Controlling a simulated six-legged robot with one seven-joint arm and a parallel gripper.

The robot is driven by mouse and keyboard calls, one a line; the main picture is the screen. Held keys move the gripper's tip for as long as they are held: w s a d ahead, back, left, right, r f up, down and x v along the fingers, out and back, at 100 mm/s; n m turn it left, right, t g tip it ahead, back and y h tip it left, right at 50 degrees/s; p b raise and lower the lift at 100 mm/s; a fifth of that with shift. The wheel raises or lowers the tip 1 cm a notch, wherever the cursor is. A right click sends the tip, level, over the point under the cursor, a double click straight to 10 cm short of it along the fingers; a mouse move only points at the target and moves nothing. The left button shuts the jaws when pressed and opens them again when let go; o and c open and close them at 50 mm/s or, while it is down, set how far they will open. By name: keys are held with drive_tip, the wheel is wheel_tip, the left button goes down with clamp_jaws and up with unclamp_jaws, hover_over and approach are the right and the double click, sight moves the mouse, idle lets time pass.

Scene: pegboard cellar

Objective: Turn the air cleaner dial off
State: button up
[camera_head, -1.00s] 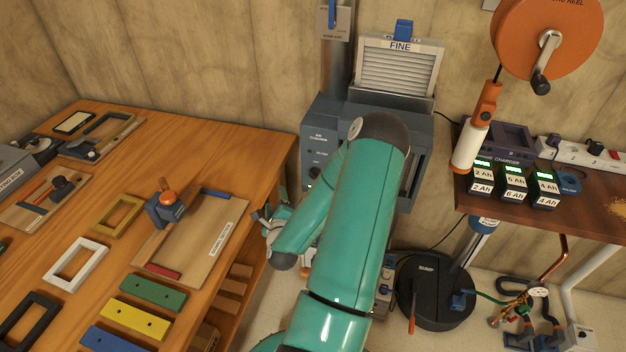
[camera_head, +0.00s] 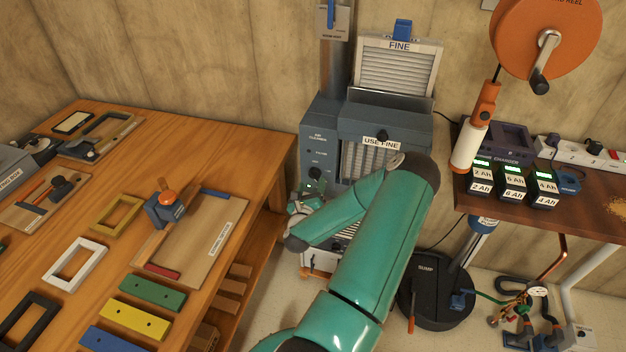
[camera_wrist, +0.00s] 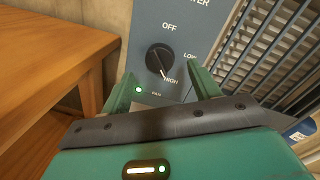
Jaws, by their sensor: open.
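The air cleaner (camera_head: 319,142) is a grey-blue cabinet against the back wall. Its black dial (camera_wrist: 159,58) shows in the wrist view on the front panel, with OFF above, LOW to the right and HIGH at the lower right. The dial's white pointer line points toward HIGH. The dial also shows in the head view (camera_head: 315,173), just above my gripper. My gripper (camera_wrist: 160,92) is open, its two green fingers at either side below the dial and apart from it. In the head view my gripper (camera_head: 306,196) is small and partly hard to make out.
A wooden workbench (camera_head: 245,150) stands at the left, its edge close to my gripper. The cleaner's grille (camera_wrist: 268,50) is right of the dial. A charger table (camera_head: 560,215) and a black sump (camera_head: 437,298) are at the right.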

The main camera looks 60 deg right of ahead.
sight(313, 177)
drive_tip(key=shift+x, duration=1.95)
drive_tip(key=c, duration=1)
